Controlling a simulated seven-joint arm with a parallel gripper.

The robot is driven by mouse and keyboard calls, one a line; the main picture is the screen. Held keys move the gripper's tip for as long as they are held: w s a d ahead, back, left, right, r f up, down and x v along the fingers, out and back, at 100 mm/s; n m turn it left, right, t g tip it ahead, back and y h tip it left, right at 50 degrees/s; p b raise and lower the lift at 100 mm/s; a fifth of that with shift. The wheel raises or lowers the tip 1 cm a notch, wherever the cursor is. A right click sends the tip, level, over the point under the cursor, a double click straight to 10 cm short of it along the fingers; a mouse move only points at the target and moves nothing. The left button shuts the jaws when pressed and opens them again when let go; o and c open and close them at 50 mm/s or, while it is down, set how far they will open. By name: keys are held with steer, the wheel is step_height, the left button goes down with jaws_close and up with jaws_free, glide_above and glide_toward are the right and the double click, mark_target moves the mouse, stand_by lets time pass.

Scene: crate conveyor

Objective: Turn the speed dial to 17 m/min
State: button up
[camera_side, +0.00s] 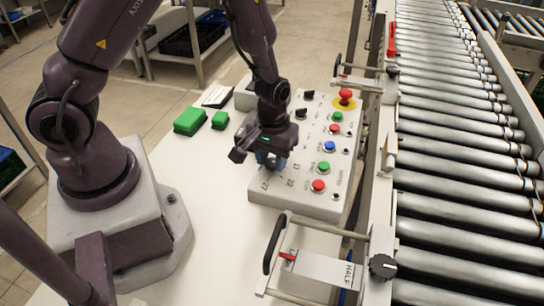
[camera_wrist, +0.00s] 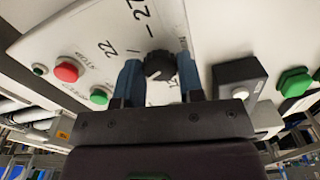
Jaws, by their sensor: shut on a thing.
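The speed dial (camera_wrist: 158,66) is a black knob on the pale control panel (camera_side: 268,196). In the wrist view it sits between the two blue fingers of my gripper (camera_wrist: 158,64), which are shut on it. The numbers 22 (camera_wrist: 106,48) and 27 (camera_wrist: 138,10) are printed around it. A light mark shows on the near side of the knob, but I cannot tell which number it points at. In the side view my gripper (camera_side: 270,160) reaches down onto the panel and hides the dial.
The panel also carries a red emergency stop (camera_side: 346,95), a blue button (camera_side: 329,146), green and red buttons, and black knobs. Green blocks (camera_side: 190,121) lie on the white table, left of the panel. A roller conveyor (camera_side: 455,150) runs along the right. A black-handled frame (camera_side: 275,243) stands in front.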

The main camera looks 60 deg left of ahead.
mark_target(269, 163)
steer(key=shift+n, duration=0.5)
steer(key=o, duration=0.9)
step_height(269, 163, up, 13)
stand_by(0.4)
steer(key=s+r+m+t, duration=0.2)
steer(key=s+r, duration=0.2)
steer(key=r, duration=0.1)
steer(key=s+r+m+t, duration=0.1)
steer(key=s+r+m, duration=0.2)
steer(key=r, duration=0.3)
steer(key=s+r+m+t, duration=0.2)
steer(key=s+r+m, duration=0.1)
steer(key=s+r, duration=0.2)
steer(key=shift+d+r+t, duration=0.15)
steer(key=shift+d+t, duration=0.15)
